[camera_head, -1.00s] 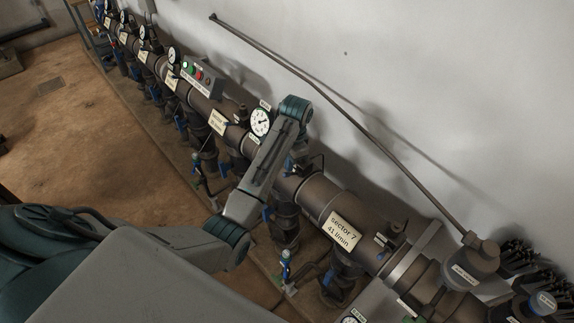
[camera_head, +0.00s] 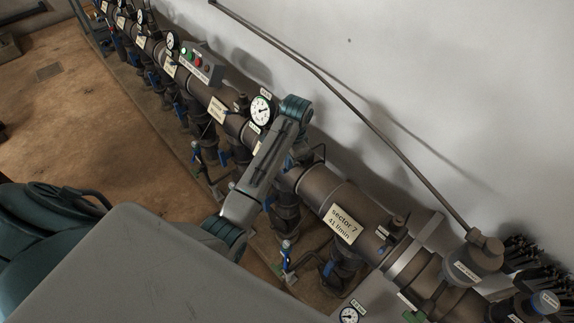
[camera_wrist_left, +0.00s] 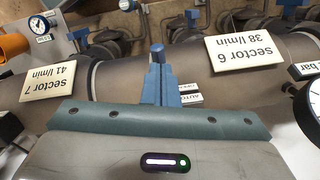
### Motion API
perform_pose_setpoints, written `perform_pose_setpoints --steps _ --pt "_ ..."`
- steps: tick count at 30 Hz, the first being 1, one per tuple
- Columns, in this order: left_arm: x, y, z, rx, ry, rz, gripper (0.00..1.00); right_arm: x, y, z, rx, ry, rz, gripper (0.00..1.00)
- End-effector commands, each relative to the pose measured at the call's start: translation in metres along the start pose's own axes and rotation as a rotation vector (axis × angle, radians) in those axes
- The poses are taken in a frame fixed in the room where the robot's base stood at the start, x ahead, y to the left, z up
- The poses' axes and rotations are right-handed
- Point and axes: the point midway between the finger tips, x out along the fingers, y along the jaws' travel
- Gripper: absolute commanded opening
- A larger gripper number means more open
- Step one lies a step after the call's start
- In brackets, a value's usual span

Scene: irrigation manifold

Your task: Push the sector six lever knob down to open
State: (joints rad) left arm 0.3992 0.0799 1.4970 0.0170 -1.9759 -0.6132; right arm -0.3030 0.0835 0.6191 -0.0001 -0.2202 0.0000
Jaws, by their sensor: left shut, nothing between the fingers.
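The sector 6 plate (camera_wrist_left: 245,54), upside down in the left wrist view, is on the brown pipe right of my left gripper (camera_wrist_left: 158,52). That gripper's narrow blue-grey fingers are shut and empty, in front of the pipe between the sector 6 and sector 7 plates. Small white mode labels (camera_wrist_left: 188,93) sit just right of the fingers. I cannot clearly pick out the sector six lever knob; the fingers and gripper body may cover it. In the head view my left forearm crosses the pipe left of the sector 7 plate (camera_head: 342,222) and hides most of the gripper.
A pressure gauge (camera_head: 262,110) stands close left of my forearm. Blue-handled valves (camera_head: 286,246) hang below the pipe. A button box (camera_head: 202,63) sits farther along it. A bent rod (camera_head: 350,100) runs along the wall. Open floor (camera_head: 80,110) lies to the left.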

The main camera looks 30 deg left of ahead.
Motion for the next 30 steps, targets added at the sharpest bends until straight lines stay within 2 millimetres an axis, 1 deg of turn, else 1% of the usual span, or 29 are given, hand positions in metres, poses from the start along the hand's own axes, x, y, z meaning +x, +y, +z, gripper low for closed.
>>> perform_pose_setpoints --steps 1,3,6,8,15,19,21,23,30 --pt "0.008 0.001 0.0 0.0 -0.002 0.002 0.0 0.001 0.0 -0.001 0.0 0.001 0.0 0.36" --pt "0.016 0.0 -0.001 0.0 -0.002 0.002 0.0 0.003 -0.001 -0.001 0.0 0.002 0.0 0.36" --pt "0.026 0.0 -0.002 0.0 -0.001 0.001 0.0 0.004 -0.002 -0.002 0.001 0.003 -0.002 0.36" --pt "0.029 0.0 -0.003 0.0 -0.001 0.001 0.0 0.004 -0.003 -0.002 0.001 0.003 -0.003 0.36" --pt "0.026 0.0 -0.005 0.0 0.001 0.0 0.0 0.003 -0.006 -0.003 0.003 0.004 -0.007 0.36" --pt "0.018 0.0 -0.018 0.001 0.002 0.0 0.0 -0.004 -0.006 -0.004 0.003 0.004 -0.006 0.36" --pt "0.017 0.001 -0.027 0.001 0.002 0.001 0.0 -0.001 -0.006 -0.004 0.003 0.005 -0.006 0.36" --pt "0.015 0.0 -0.032 0.0 0.002 0.0 0.0 -0.001 -0.006 -0.004 0.003 0.005 -0.006 0.36" --pt "0.015 0.0 -0.032 0.0 0.0 -0.001 0.0 -0.001 -0.004 -0.004 0.002 0.005 -0.004 0.36"
